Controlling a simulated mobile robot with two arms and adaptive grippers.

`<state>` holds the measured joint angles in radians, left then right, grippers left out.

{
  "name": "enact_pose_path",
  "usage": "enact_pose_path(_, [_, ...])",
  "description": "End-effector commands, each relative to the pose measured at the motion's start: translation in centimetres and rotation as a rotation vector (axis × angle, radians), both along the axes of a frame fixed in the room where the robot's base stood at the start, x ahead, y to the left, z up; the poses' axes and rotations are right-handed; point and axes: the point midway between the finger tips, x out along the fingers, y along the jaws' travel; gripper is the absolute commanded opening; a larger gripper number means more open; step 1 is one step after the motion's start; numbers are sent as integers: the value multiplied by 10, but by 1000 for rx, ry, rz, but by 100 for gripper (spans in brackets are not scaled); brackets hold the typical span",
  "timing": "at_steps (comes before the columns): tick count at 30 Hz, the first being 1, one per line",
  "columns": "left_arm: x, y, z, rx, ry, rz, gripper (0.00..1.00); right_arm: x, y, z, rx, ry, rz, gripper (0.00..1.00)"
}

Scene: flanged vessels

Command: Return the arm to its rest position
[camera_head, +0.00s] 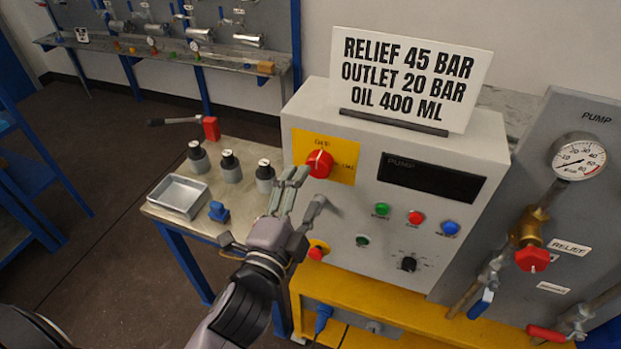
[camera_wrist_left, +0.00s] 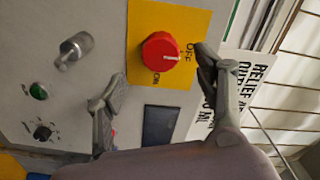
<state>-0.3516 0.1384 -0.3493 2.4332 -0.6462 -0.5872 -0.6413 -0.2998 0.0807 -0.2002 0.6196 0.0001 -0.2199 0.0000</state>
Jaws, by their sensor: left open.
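My left gripper (camera_head: 297,200) is open and empty in front of the left part of the grey control panel (camera_head: 440,160). Its arm comes in from the bottom left of the head view. The red rotary knob (camera_head: 320,163) on its yellow plate sits just above and to the right of the fingertips. In the left wrist view the two fingers stand apart, with the red knob (camera_wrist_left: 159,52) beyond them and between them. The fingers do not appear to grip it. The knob's white mark points toward OFF. My right gripper is not in view.
A small table (camera_head: 240,180) on the left holds a metal tray (camera_head: 178,196), several dark-capped cylinders and a blue part (camera_head: 218,211). A sign (camera_head: 412,75) stands on the panel. A pump board (camera_head: 570,180) with gauge and valves is at right. Open floor lies at left.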

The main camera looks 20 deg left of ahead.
Motion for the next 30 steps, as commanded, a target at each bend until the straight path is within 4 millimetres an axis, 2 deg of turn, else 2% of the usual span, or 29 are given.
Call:
enact_pose_path(5, [-10, 0, 0, 0, 0, 0, 63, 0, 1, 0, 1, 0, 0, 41])
enact_pose_path(19, [-11, 0, 0, -2, 0, 1, 63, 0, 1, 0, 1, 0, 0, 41])
enact_pose_path(21, [-11, 3, -5, -19, 21, 9, 63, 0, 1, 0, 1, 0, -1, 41])
enact_pose_path(23, [-12, 9, -17, -66, 74, 30, 63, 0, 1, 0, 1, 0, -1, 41])
enact_pose_path(25, [-18, 21, -44, -161, 186, 76, 63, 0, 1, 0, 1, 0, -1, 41])
enact_pose_path(28, [-37, 40, -96, -345, 401, 177, 63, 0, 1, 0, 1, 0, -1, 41])
enact_pose_path(30, [-56, 48, -129, -469, 547, 254, 63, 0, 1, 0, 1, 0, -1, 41])
